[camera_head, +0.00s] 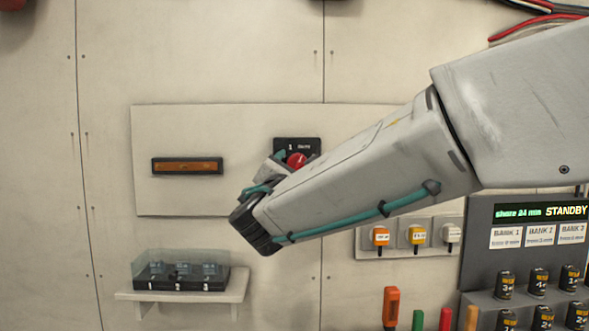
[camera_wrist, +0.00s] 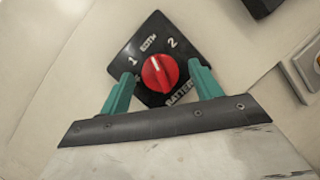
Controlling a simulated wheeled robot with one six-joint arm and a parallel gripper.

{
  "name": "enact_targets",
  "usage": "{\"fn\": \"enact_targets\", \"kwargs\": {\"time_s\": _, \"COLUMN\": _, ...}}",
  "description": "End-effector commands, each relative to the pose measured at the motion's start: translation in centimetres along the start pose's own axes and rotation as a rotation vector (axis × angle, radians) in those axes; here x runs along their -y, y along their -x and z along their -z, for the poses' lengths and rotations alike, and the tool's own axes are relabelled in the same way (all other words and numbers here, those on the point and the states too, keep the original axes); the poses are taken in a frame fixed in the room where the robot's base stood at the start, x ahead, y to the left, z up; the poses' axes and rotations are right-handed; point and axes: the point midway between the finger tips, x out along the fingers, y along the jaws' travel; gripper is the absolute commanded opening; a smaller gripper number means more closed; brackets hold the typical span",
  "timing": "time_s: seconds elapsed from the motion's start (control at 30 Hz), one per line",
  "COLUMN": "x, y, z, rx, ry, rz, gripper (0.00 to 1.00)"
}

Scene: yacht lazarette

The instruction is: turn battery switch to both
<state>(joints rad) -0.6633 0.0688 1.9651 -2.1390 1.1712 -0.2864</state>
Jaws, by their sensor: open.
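The battery switch is a black square plate (camera_wrist: 150,97) with a red round knob (camera_wrist: 160,73), labelled 1, BOTH and 2. A white mark on the knob points roughly toward the BOTH label in the wrist view. In the head view the knob (camera_head: 297,159) and the top of the plate (camera_head: 298,144) show above my arm, which hides the rest. My gripper (camera_wrist: 161,69) is open, with one teal finger on each side of the knob. There are gaps between fingers and knob; I cannot tell the depth of the fingertips.
The switch sits on a pale wall panel (camera_head: 230,125). A dark bar with an orange-brown face (camera_head: 187,166) is at its left. Below are a shelf (camera_head: 240,285) with a clear-covered box (camera_head: 180,272) and a row of tagged plugs (camera_head: 417,236). A STANDBY display unit (camera_head: 480,240) stands right.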

Motion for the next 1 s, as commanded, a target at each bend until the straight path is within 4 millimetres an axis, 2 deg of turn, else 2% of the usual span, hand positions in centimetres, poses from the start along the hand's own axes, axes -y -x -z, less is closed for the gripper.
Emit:
{"fn": "enact_targets", "kwargs": {"time_s": 0.13, "x": -0.1, "y": 1.3, "z": 0.0, "rx": -0.002, "ry": -0.001, "rz": -0.002, "gripper": 0.64}}
{"fn": "enact_targets", "kwargs": {"time_s": 0.4, "x": -0.1, "y": 5.9, "z": 0.0, "rx": -0.002, "ry": -0.001, "rz": -0.002, "gripper": 0.64}}
{"fn": "enact_targets", "kwargs": {"time_s": 0.5, "x": -0.1, "y": 7.0, "z": 0.0, "rx": -0.002, "ry": 0.0, "rz": -0.002, "gripper": 0.64}}
{"fn": "enact_targets", "kwargs": {"time_s": 0.67, "x": 0.0, "y": 7.8, "z": 0.1, "rx": -0.001, "ry": 0.001, "rz": -0.001, "gripper": 0.64}}
{"fn": "enact_targets", "kwargs": {"time_s": 1.0, "x": 0.5, "y": 7.8, "z": 0.2, "rx": -0.009, "ry": -0.027, "rz": 0.021, "gripper": 0.64}}
